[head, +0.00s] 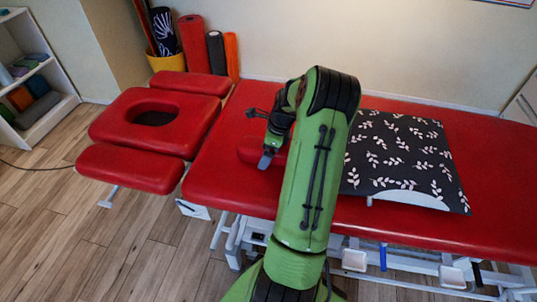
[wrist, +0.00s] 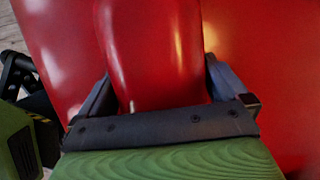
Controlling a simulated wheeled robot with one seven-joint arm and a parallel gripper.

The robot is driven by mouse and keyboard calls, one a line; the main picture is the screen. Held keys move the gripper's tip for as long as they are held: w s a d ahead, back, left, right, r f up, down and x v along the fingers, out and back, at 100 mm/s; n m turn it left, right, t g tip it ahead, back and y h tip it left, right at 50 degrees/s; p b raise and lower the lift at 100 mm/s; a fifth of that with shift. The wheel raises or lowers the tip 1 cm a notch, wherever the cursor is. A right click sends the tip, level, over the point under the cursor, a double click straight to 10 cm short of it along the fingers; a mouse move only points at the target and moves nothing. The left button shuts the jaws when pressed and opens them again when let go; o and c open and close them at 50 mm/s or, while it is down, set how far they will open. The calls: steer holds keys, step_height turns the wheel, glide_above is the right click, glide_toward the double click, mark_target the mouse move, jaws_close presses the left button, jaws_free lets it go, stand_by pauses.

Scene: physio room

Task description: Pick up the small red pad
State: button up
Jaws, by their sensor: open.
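The small red pad (head: 249,149) lies on the red treatment table, left of my gripper in the head view, and partly hidden behind it. In the wrist view the pad (wrist: 150,45) is a rounded red cushion running from the top edge down between the two fingers. My gripper (head: 266,161) is low over the table at the pad. In the wrist view my gripper (wrist: 160,68) is open, one finger on each side of the pad. I cannot tell whether either finger touches it.
The red treatment table (head: 430,232) fills the middle and right. A dark leaf-patterned pillow (head: 405,160) lies right of my arm. The headrest section (head: 110,125) with its hole is at left. Rolled mats (head: 192,42) stand against the wall, and a white shelf (head: 48,118) is far left.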

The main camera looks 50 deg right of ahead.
steer(key=shift+r, duration=0.2)
steer(key=c, duration=0.8)
